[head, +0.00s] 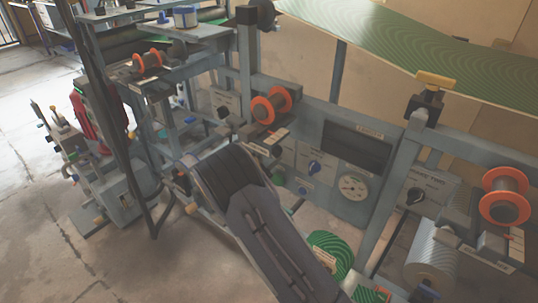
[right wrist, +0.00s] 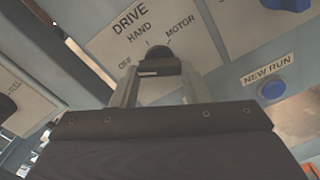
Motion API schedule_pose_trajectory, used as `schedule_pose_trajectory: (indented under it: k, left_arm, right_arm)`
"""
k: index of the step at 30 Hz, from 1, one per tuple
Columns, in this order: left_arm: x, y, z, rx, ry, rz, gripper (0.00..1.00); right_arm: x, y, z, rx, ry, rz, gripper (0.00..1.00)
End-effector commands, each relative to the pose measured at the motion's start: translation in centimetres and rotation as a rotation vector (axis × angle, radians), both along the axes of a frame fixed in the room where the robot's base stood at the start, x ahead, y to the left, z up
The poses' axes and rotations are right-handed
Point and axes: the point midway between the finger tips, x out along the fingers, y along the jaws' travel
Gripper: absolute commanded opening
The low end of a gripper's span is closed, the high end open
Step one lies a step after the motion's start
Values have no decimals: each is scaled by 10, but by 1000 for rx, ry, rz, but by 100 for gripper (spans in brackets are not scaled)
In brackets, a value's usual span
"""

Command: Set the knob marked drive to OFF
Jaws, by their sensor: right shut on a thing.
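The drive knob (right wrist: 158,53) is dark and rounded, on a pale plate (right wrist: 112,48) lettered DRIVE, with OFF at left, HAND at upper left and MOTOR at upper right. My right gripper (right wrist: 158,82) is shut on this knob, one finger at each side. A short white mark shows between the fingers; I cannot tell which word the knob points to. In the head view my right arm's dark wrist reaches the panel and hides the fingers and the knob. My left gripper is out of view.
Right of the drive plate are a blue knob (head: 314,168) and a blue button (right wrist: 272,89) labelled NEW RUN. A round gauge (head: 353,187) sits further right. Orange spools (head: 271,105) and frame posts stand close around my right arm.

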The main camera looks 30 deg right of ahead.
Motion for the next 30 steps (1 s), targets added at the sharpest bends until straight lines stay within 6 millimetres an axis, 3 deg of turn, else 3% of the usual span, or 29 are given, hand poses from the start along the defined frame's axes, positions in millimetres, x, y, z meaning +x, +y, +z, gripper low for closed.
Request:
schedule_pose_trajectory:
  k: [10, 11, 16, 25, 30]
  left_arm:
    - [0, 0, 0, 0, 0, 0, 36]
    - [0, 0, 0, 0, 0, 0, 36]
    - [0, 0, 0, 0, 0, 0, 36]
    - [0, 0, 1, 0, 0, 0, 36]
    - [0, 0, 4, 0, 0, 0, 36]
  right_arm:
    - [-1, 0, -1, -1, 9, 0, 18]
    - [-1, 0, -1, -1, 9, 0, 42]
    - [0, 0, -1, -2, 7, 0, 63]
    - [-1, 2, 0, -2, 5, 1, 63]
    - [-8, 23, 0, -1, 6, 4, 63]
